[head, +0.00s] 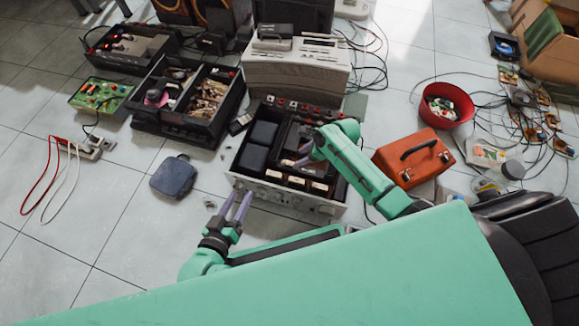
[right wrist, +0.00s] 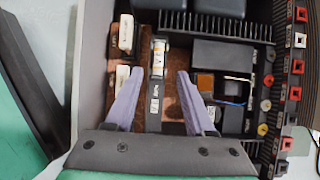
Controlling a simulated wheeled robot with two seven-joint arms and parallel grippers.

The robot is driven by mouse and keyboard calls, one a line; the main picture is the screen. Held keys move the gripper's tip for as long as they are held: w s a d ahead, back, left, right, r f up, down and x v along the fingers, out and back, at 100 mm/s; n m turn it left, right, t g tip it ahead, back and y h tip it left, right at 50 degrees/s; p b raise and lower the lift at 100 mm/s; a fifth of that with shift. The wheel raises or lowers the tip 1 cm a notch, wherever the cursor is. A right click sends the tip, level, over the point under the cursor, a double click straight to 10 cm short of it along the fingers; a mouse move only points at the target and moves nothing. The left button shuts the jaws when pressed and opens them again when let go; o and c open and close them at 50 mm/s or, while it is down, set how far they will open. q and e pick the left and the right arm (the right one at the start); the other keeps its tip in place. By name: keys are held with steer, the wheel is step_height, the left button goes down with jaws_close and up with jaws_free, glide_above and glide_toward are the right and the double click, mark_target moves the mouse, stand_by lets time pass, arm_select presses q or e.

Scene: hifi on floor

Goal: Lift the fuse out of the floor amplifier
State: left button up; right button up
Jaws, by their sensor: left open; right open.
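The floor amplifier (head: 282,197) is an open metal chassis at the middle of the head view. Its inside also fills much of the right wrist view (right wrist: 92,62). There, what looks like the fuse (right wrist: 158,52), a small pale cylinder with metallic parts, sits at the far end of a black upright strip. My right gripper (right wrist: 160,74) is open, with its purple fingers on either side of that strip and no visible contact. In the head view it reaches into the chassis, and the fuse cannot be made out. My left gripper (head: 237,194) is open and empty, in front of the chassis's left corner.
Dark finned blocks and terminals (right wrist: 266,80) crowd the chassis's right side in the wrist view. White blocks (right wrist: 126,32) stand left of the fuse. An orange toolbox (head: 414,160) and red bowl (head: 447,108) lie to the right. Floor at the left front is mostly clear.

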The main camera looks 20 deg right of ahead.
mark_target(291, 162)
steer(key=shift+w+a+f+b, duration=0.1)
steer(key=shift+a+f+b, duration=0.15)
steer(key=shift+f+b, duration=0.3)
steer(key=shift+w+a+f, duration=0.1)
steer(key=shift+a+f, duration=0.15)
steer(key=shift+f, duration=0.1)
steer(key=shift+b+x, duration=0.85)
steer(key=shift+b, duration=0.1)
steer(key=shift+w+a+f+b, duration=0.15)
steer(key=shift+a+f+b, duration=0.25)
steer(key=shift+f+b, duration=0.2)
arm_select(q)
steer(key=w+a+r+t+h, duration=0.1)
steer(key=w+r+t, duration=0.3)
steer(key=r, duration=0.7)
steer(key=w+a+r+t, duration=0.1)
steer(key=w+r+t, duration=0.4)
steer(key=w+r, duration=0.3)
step_height(291, 162, up, 4)
steer(key=shift+w+r+m+t+h, duration=0.2)
steer(key=shift+w+m+t+h, duration=0.1)
steer(key=shift+w+m+h, duration=0.1)
arm_select(e)
jaws_close()
